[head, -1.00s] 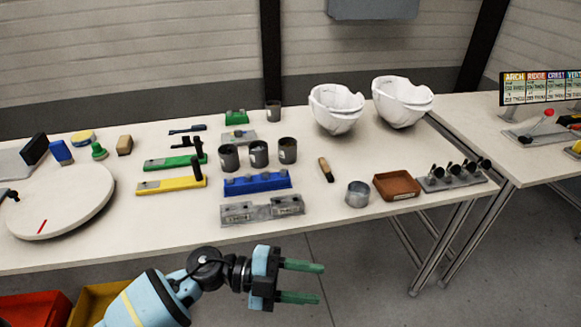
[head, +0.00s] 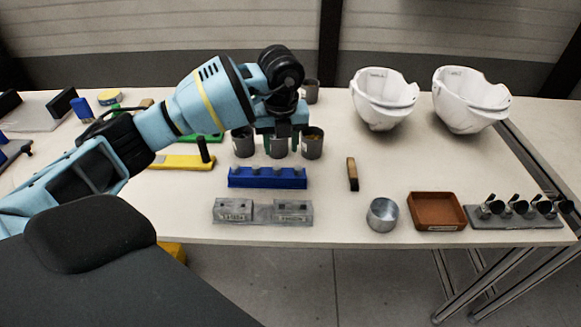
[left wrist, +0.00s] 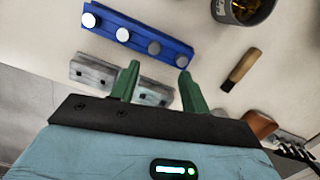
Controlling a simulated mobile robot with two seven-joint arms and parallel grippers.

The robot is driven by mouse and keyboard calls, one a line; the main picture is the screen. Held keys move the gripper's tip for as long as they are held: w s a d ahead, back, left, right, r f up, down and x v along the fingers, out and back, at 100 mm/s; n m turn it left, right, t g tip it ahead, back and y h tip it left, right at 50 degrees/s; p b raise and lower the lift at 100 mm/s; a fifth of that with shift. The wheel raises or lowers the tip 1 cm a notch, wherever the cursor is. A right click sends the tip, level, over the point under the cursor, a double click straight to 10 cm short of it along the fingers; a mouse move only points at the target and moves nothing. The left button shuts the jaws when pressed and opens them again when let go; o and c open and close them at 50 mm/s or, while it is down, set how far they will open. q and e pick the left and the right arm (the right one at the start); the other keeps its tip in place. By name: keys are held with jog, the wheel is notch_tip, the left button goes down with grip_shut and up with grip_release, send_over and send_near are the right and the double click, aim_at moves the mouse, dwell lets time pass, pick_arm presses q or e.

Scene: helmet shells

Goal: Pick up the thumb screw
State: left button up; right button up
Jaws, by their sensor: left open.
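Several black-headed pieces that look like thumb screws (head: 513,206) stand in a grey rack (head: 515,223) at the right front of the table. Part of this dark row shows at the lower right edge of the left wrist view (left wrist: 296,152). My left gripper (head: 284,137) is open, pointing down over the row of dark cups, well left of the rack. Its green fingers are spread in the left wrist view (left wrist: 158,74), with nothing held between them. The gripper and forearm hide parts of the cups and the table behind.
A blue block (head: 267,178) with round silver tops and a grey block (head: 262,212) lie in front of the cups. A wooden-handled tool (head: 352,174), metal cup (head: 382,215) and brown tray (head: 437,226) lie toward the rack. Two white helmet shells (head: 384,98) stand behind.

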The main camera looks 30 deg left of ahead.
aim_at(277, 167)
pick_arm(q)
jog(key=shift+s+a+f, duration=0.15)
jog(key=shift+s+f, duration=0.05)
jog(key=shift+f, duration=0.7)
jog(key=shift+w+f, duration=0.15)
jog(key=shift+f, duration=0.25)
jog(key=f, duration=0.2)
jog(key=a+f, duration=0.1)
jog(key=f, duration=0.1)
jog(key=shift+a+f, duration=0.1)
jog(key=shift+a, duration=0.05)
jog(key=shift+w+f, duration=0.15)
jog(key=shift+f, duration=0.25)
pick_arm(e)
jog(key=shift+s, duration=0.25)
pick_arm(q)
grip_shut()
